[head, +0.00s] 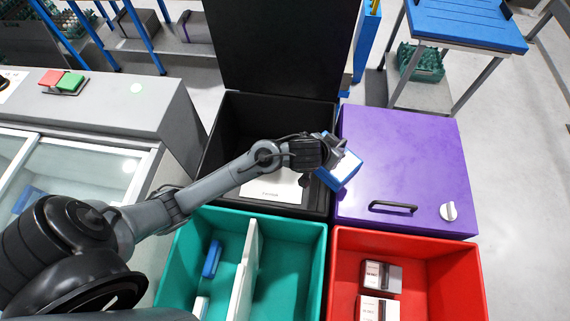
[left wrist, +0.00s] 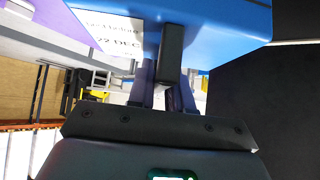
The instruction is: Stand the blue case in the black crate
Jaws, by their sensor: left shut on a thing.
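The blue case (head: 347,177), with a white face, is held in my left gripper (head: 325,158). It is tilted and overlaps the right rim of the black crate (head: 245,113) and the edge of the purple box in the head view; its exact height is hard to tell. In the left wrist view the case (left wrist: 222,22) fills the top, with a white dated label, and a finger (left wrist: 171,52) lies against it. The crate is open, with a white printed panel (head: 272,190) inside; my arm hides part of its interior. My right gripper is not in view.
A closed purple box (head: 400,150) with handle and knob stands right of the crate. A teal crate (head: 290,228) with a blue item and white panels is in front. A red crate (head: 440,250) holds small boxes. A black upright panel (head: 285,50) rises behind the crate.

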